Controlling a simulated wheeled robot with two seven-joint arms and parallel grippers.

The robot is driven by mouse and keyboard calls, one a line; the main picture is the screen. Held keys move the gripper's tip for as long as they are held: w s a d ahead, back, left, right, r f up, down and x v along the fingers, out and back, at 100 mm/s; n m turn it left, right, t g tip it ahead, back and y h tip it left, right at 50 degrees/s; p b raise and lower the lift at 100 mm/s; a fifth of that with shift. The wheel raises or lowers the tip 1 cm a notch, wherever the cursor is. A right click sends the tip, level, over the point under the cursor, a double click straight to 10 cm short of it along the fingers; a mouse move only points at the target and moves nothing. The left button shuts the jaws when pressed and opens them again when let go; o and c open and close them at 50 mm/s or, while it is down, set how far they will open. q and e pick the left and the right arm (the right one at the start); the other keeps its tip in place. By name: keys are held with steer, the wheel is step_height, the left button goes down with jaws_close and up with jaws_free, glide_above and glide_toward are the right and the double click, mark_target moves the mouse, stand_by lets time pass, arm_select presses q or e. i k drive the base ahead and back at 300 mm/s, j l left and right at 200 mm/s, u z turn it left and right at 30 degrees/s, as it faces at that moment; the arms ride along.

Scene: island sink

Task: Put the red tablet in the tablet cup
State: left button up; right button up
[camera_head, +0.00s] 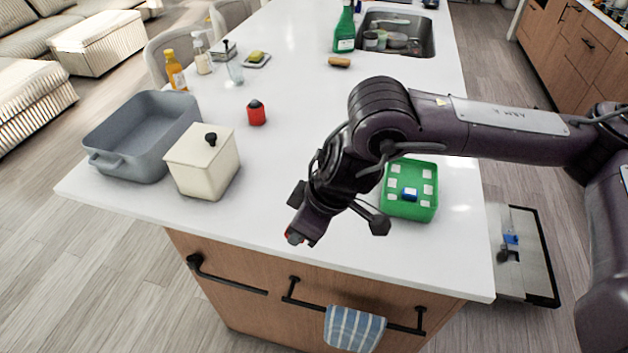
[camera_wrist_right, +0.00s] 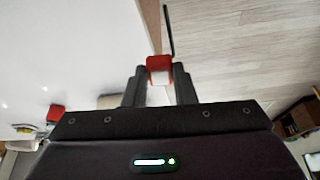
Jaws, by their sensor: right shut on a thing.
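My right gripper (camera_head: 296,232) is low over the front edge of the white island. In the right wrist view its two fingers (camera_wrist_right: 159,82) are shut on a red block (camera_wrist_right: 159,64), which I take as the red tablet. In the head view only a sliver of red shows at the fingertips. An open steel door panel (camera_head: 532,270) lies low at the right of the island. A small blue part (camera_head: 511,239) and a dark round part (camera_head: 502,256) are on it; one may be the tablet cup, but I cannot tell. My left gripper is not in view.
A green tray (camera_head: 427,207) with several white blocks and a blue one sits behind my right forearm. A striped towel (camera_head: 354,330) hangs from a front handle.

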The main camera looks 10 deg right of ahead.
mark_target(512, 258)
steer(key=l+u, duration=0.35)
steer(key=k+l+u, duration=0.15)
steer(key=l+u, duration=0.2)
steer(key=l, duration=0.15)
steer(key=k+l+u, duration=0.1)
steer(key=l+u, duration=0.25)
steer(key=k+l, duration=0.2)
steer(key=l, duration=0.25)
steer(key=k+l, duration=0.2)
steer(key=l, duration=0.25)
steer(key=k+l, duration=0.2)
steer(key=l, duration=0.25)
steer(key=k+l, duration=0.2)
steer(key=l, duration=0.3)
steer(key=k+l, duration=0.2)
steer(key=l, duration=0.25)
steer(key=k+l, duration=0.2)
steer(key=l, duration=0.25)
steer(key=k+l, duration=0.2)
steer(key=l, duration=0.25)
steer(key=k+l, duration=0.2)
steer(key=l, duration=0.25)
